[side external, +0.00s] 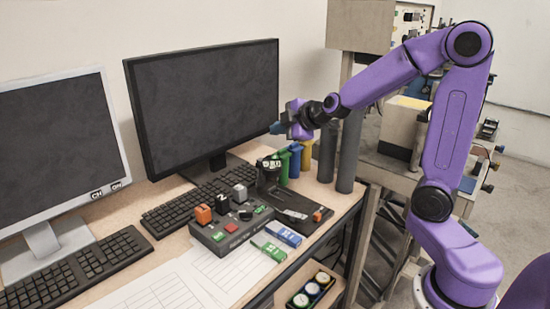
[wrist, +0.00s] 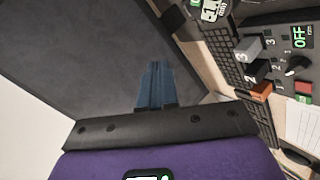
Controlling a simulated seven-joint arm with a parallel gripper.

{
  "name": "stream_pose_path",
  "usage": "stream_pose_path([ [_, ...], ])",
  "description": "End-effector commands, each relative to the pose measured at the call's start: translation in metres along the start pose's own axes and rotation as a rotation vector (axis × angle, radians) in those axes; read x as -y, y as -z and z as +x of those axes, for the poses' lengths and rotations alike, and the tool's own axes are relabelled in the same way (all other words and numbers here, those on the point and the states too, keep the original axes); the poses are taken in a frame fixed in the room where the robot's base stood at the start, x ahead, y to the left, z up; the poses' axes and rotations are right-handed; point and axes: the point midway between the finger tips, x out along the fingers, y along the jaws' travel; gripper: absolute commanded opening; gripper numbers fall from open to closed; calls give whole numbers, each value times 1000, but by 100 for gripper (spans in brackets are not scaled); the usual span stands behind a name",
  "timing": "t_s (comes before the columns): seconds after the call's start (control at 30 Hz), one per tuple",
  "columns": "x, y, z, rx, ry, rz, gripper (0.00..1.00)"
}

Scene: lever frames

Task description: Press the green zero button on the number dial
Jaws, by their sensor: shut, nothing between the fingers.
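My gripper (side external: 278,128) is shut and empty, its blue fingers pressed together, raised above the desk in front of the right monitor. Its shut fingers (wrist: 154,75) also show in the wrist view, against the dark monitor screen. A black round-topped device with white markings (side external: 268,172), possibly the number dial, stands on the desk below my gripper. Part of it seems to show at the top edge of the wrist view (wrist: 212,8), with white and green marks. I cannot make out a green zero button on it. My fingers are apart from it.
A grey control box (side external: 232,235) has numbered orange, black and grey levers, a red button and green labels. Two monitors (side external: 205,100), keyboards (side external: 75,265) and paper sheets (side external: 170,290) crowd the desk. Dark upright cylinders (side external: 349,150) and coloured posts (side external: 294,160) stand near my gripper.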

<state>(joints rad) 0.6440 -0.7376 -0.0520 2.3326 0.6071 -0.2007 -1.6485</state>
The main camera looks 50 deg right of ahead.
Motion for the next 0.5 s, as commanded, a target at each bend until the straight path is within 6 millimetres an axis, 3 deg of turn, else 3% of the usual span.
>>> stream_pose_path([
  [0.5, 30, -27, 38, -1, 3, -1, 0],
])
